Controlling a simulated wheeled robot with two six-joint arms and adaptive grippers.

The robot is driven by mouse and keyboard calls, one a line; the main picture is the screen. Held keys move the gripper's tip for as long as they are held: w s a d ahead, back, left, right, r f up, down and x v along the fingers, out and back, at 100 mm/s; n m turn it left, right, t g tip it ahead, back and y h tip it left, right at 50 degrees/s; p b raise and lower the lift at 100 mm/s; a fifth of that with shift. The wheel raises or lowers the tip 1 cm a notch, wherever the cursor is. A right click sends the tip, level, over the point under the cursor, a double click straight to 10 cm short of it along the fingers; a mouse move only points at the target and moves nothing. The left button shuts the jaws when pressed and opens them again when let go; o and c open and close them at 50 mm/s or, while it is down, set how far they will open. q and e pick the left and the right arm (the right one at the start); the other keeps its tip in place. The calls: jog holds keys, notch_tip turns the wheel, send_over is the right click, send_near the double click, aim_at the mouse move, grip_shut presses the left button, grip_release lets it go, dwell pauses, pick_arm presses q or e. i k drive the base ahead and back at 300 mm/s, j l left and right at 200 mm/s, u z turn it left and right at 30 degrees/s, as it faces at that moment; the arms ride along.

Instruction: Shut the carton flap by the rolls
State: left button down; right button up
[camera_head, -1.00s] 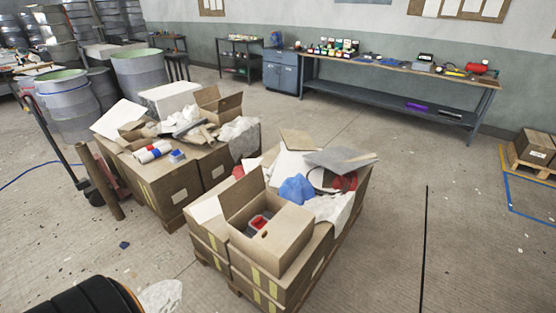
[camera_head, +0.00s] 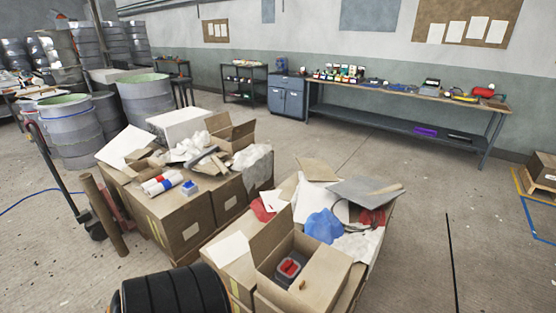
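Several rolls (camera_head: 162,183), white with red and blue parts, lie on the left stack of brown cartons. Behind them on the same stack, an open carton (camera_head: 232,139) has a flap (camera_head: 217,123) standing up. Another open carton (camera_head: 312,278) stands on the front stack, nearer to me. Its tall flap (camera_head: 272,235) is raised on its left side, and red and dark items lie inside. Neither of my grippers is in view, so nothing shows a gripper touching a carton.
A blue crumpled bag (camera_head: 323,226), a grey sheet (camera_head: 362,190) and other scrap cover the front stack. A long workbench (camera_head: 400,93) lines the wall.

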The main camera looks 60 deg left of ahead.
aim_at(269, 237)
jog(key=k+j, duration=0.15)
jog(key=j, duration=0.35)
jog(key=k+j+z, duration=0.1)
jog(key=j, duration=0.4)
jog(key=k+j, duration=0.2)
jog(key=j, duration=0.35)
jog(key=k+j, duration=0.15)
jog(key=j, duration=0.35)
jog(key=k+j+z, duration=0.1)
jog(key=j, duration=0.4)
jog(key=k+j, duration=0.2)
jog(key=j, duration=0.25)
jog(key=k+j+z, duration=0.1)
jog(key=j, duration=0.4)
jog(key=k+j, duration=0.3)
jog(key=j, duration=0.2)
